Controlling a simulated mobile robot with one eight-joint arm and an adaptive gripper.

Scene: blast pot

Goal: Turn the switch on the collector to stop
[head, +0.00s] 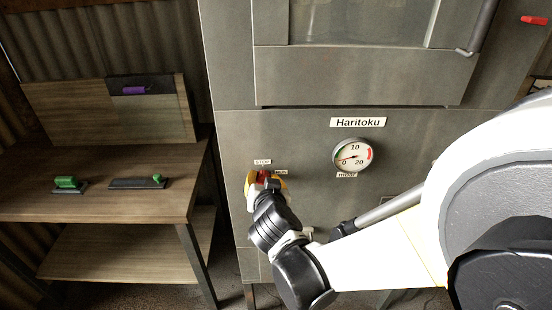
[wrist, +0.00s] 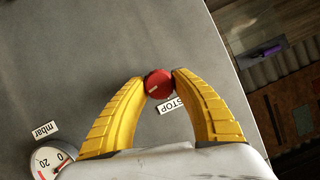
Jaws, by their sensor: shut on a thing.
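The collector (head: 310,130) is a large grey metal cabinet with a "Haritoku" label. Its switch is a round red knob with a pale pointer mark; it shows between my fingertips in the wrist view (wrist: 158,84) and is partly hidden by my gripper in the head view (head: 263,177). The STOP label (wrist: 174,104) sits beside the knob; it also shows above the knob in the head view (head: 262,162). The pointer line does not clearly aim at the STOP label. My gripper (wrist: 160,82) has yellow fingers, shut on the knob from both sides.
A pressure gauge (head: 352,155) is on the panel right of the switch. A wooden workbench (head: 100,215) stands at the left with green-handled tools (head: 67,183) and a purple-handled tool (head: 136,90). A bent handle (head: 478,35) is at the upper right of the cabinet.

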